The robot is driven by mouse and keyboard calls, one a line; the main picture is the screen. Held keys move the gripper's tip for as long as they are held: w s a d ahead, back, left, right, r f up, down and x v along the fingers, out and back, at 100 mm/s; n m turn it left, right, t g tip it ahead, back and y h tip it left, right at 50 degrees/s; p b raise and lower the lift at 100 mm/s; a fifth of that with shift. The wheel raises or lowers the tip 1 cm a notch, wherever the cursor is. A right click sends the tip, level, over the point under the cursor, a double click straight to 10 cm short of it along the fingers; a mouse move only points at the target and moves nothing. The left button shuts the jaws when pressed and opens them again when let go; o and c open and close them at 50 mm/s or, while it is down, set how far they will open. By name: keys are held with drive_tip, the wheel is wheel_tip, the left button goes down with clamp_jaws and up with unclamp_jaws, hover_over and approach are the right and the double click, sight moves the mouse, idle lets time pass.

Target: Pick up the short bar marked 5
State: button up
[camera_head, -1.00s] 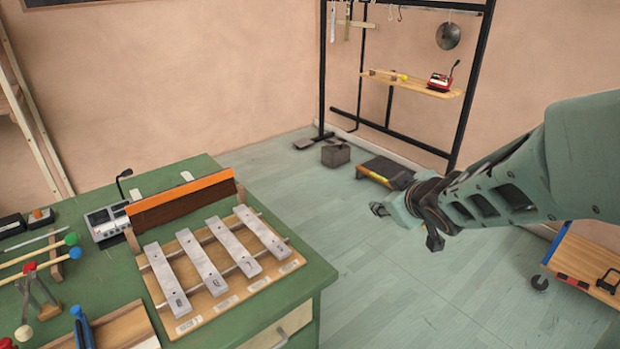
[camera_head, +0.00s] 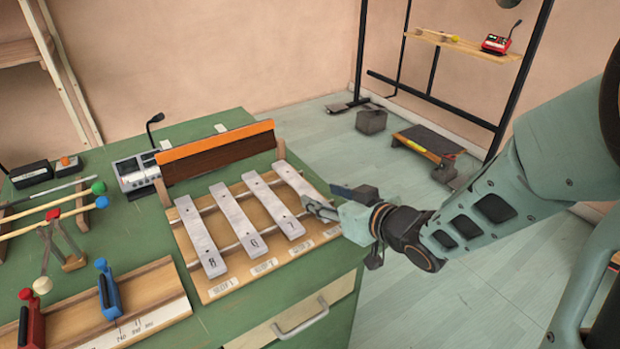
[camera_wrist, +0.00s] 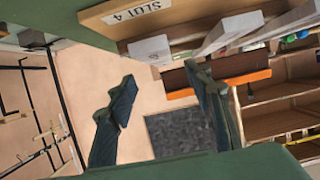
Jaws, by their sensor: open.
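In the head view a wooden rack (camera_head: 228,289) on the green table holds several grey metal bars. Three show the marks 8 (camera_head: 200,238), 6 (camera_head: 239,222) and 7 (camera_head: 274,206). The rightmost bar (camera_head: 298,183) has its near end hidden by my gripper, so I cannot read a 5 on it. My gripper (camera_head: 318,207) is open and empty at that near end; I cannot tell if it touches. In the wrist view my gripper's fingers (camera_wrist: 162,100) are spread apart. A bar end (camera_wrist: 150,48) lies by the SLOT 4 label (camera_wrist: 130,13), outside the fingers.
An orange-topped board (camera_head: 218,150) stands behind the bars. A grey device with a microphone (camera_head: 136,174) and several mallets (camera_head: 50,227) lie to the left. A wooden block with red and blue handles (camera_head: 140,303) is at front left. Open floor lies right of the table.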

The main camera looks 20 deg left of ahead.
sight(301, 185)
drive_tip(key=b+x, duration=0.2)
drive_tip(key=x, duration=0.5)
drive_tip(key=shift+r, duration=0.15)
drive_tip(key=shift+r, duration=0.1)
clamp_jaws()
idle(0.3)
